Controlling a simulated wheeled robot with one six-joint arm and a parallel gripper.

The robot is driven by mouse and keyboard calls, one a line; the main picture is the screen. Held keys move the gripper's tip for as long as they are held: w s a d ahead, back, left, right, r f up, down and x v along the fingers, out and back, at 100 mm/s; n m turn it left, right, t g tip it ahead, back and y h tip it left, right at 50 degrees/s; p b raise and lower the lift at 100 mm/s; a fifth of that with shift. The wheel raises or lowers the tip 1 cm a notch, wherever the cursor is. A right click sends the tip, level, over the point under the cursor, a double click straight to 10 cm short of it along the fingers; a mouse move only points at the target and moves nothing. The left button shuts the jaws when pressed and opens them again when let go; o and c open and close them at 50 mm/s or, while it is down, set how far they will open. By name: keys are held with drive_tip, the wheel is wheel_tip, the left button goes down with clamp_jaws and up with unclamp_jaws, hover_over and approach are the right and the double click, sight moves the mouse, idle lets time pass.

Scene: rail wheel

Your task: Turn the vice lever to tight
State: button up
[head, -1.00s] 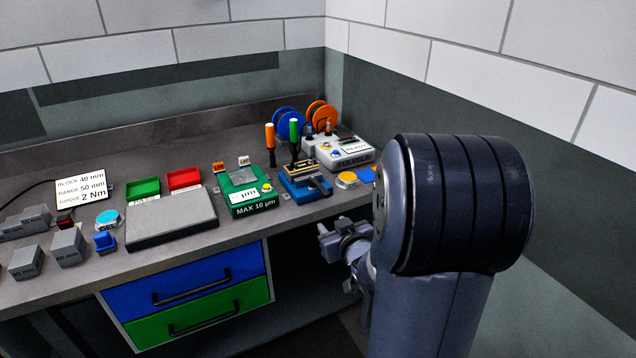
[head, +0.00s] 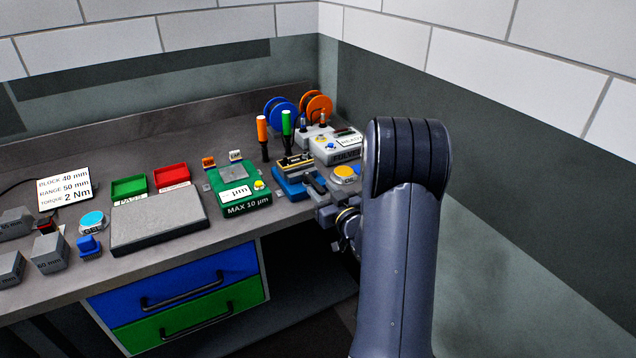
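The vice (head: 291,187) has a blue base and stands near the bench's front edge, right of the green gauge box. A yellowish and metal part lies across its top. Its dark lever (head: 316,183) appears to be on the right, close to my gripper; its exact angle is hard to tell. My gripper (head: 324,200) is at the bench's front edge, just right of and in front of the vice. My arm and the small size hide the finger gap, and I cannot tell whether the gripper touches the lever.
A yellow button (head: 344,173) and a grey device (head: 336,147) stand right of and behind the vice. Orange (head: 262,129) and green (head: 286,122) screwdrivers stand upright behind it. The green gauge box (head: 238,191) is close on its left. My arm covers the bench's right end.

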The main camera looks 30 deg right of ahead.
sight(314, 185)
drive_tip(key=shift+w, duration=1.45)
drive_tip(key=shift+c, duration=0.3)
clamp_jaws()
